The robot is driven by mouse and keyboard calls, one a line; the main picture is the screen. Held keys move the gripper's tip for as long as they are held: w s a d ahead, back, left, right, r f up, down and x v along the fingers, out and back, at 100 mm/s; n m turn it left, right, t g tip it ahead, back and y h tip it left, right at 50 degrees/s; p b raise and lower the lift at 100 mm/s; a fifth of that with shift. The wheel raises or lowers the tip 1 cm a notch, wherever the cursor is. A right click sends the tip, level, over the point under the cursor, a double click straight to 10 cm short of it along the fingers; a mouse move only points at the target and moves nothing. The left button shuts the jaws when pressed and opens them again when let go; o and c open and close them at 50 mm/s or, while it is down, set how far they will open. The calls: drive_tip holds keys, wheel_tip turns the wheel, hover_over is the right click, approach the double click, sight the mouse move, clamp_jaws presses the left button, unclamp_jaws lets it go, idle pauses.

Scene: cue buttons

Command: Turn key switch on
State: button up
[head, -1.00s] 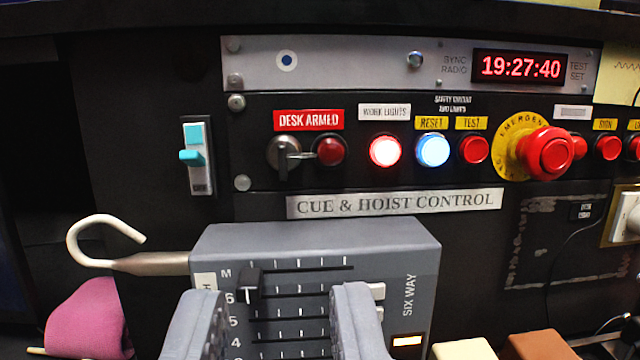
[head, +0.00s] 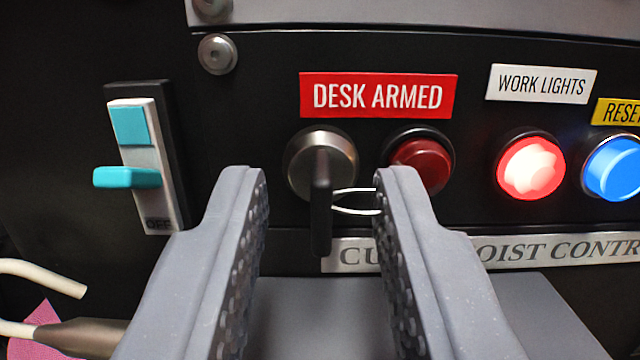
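The key switch (head: 335,155) is a round metal lock on the black panel, below the red DESK ARMED label (head: 378,96). Its dark key (head: 321,205) stands out of the lock with the flat grip upright, and a thin pale wire ring hangs from it to the right. My gripper (head: 322,178) is open and empty. Its two grey fingers stand on either side of the key in the picture, with gaps on both sides. The right finger overlaps part of the ring. I cannot tell how far the fingertips are from the panel.
A dark red lamp (head: 420,162) sits just right of the lock. A lit red-white button (head: 531,167) and a lit blue button (head: 612,168) are further right. A teal toggle switch (head: 127,178) is at left. A grey console top (head: 310,310) lies below.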

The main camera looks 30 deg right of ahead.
clamp_jaws()
drive_tip(key=shift+m+b, duration=0.3)
drive_tip(key=m+b, duration=0.1)
drive_tip(key=m, duration=0.1)
drive_tip(key=m+b, duration=0.1)
drive_tip(key=b, duration=0.1)
drive_tip(key=shift+a+f+m+h, duration=0.15)
drive_tip(key=shift+m+h, duration=0.15)
drive_tip(key=shift+m, duration=0.1)
drive_tip(key=m+g+b, duration=0.1)
drive_tip(key=m+b, duration=0.1)
drive_tip(key=m, duration=0.1)
drive_tip(key=m+b, duration=0.2)
drive_tip(key=m, duration=0.1)
drive_tip(key=m+g+b, duration=0.1)
drive_tip(key=m+b, duration=0.1)
drive_tip(key=m, duration=0.2)
drive_tip(key=shift+h, duration=0.3)
drive_tip(key=m+g+b, duration=0.1)
drive_tip(key=m+b, duration=0.2)
drive_tip(key=m, duration=0.1)
drive_tip(key=shift+m, duration=0.4)
drive_tip(key=shift+d+f, duration=0.1)
drive_tip(key=shift+d, duration=0.1)
